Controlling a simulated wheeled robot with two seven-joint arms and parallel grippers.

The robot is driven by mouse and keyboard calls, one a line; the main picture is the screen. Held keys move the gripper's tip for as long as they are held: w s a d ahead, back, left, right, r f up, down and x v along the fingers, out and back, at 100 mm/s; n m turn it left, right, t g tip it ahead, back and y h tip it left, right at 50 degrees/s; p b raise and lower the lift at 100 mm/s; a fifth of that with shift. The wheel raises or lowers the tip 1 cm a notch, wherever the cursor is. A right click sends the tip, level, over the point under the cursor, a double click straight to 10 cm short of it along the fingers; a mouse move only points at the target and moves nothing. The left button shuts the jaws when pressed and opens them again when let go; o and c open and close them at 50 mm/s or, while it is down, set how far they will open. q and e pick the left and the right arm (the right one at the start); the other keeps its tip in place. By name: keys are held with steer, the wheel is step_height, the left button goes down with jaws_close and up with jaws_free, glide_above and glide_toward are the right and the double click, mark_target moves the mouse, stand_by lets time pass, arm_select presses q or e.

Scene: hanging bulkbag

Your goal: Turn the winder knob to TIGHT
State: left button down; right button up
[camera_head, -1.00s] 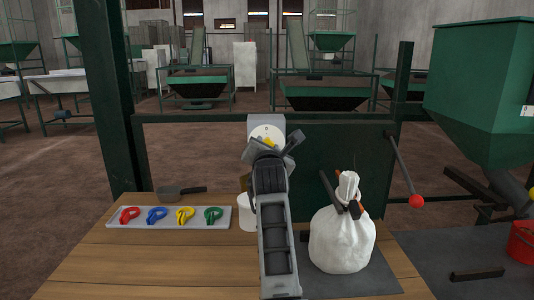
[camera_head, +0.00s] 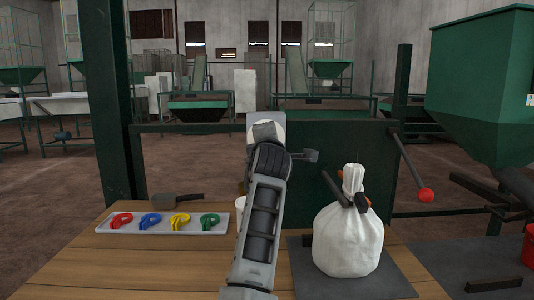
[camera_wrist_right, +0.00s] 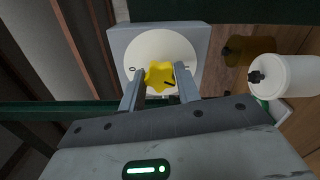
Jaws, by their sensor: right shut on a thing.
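The winder is a grey box with a round white dial (camera_wrist_right: 162,48) and a yellow lobed knob (camera_wrist_right: 159,76) at its centre. A short black mark shows on the knob, pointing to the lower right in the right wrist view. A small "0"-like mark sits at the dial's left; no TIGHT label is readable. My right gripper (camera_wrist_right: 159,80) has its two fingers on opposite sides of the knob, shut on it. In the head view, the winder box (camera_head: 264,118) is mostly covered by my right wrist, which hides the knob.
A tied white bag (camera_head: 348,240) stands on a dark mat right of my arm. A grey tray (camera_head: 112,227) of coloured clips and a dark scoop (camera_head: 175,199) lie left. A white container (camera_wrist_right: 285,75) is beside the winder. A red-ended lever (camera_head: 425,194) sticks out right.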

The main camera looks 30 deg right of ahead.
arm_select(q)
steer(key=shift+f+b, duration=0.3)
steer(key=shift+b, duration=0.15)
arm_select(e)
steer(key=shift+f+m, duration=0.15)
steer(key=shift+m, duration=0.45)
arm_select(q)
steer(key=shift+s+d, duration=0.1)
steer(key=shift+s, duration=0.1)
arm_select(e)
steer(key=o, duration=1)
arm_select(q)
steer(key=w+d+f+m+g+h+b, duration=0.1)
steer(key=d+f+g+b, duration=0.1)
steer(key=f+b, duration=0.6)
step_height(320, 180, down, 5)
steer(key=shift+w+d+r+b, duration=0.2)
steer(key=shift+d+b, duration=0.2)
steer(key=shift+d, duration=0.1)
arm_select(e)
steer(key=v, duration=1.6)
steer(key=shift+s+d, duration=0.1)
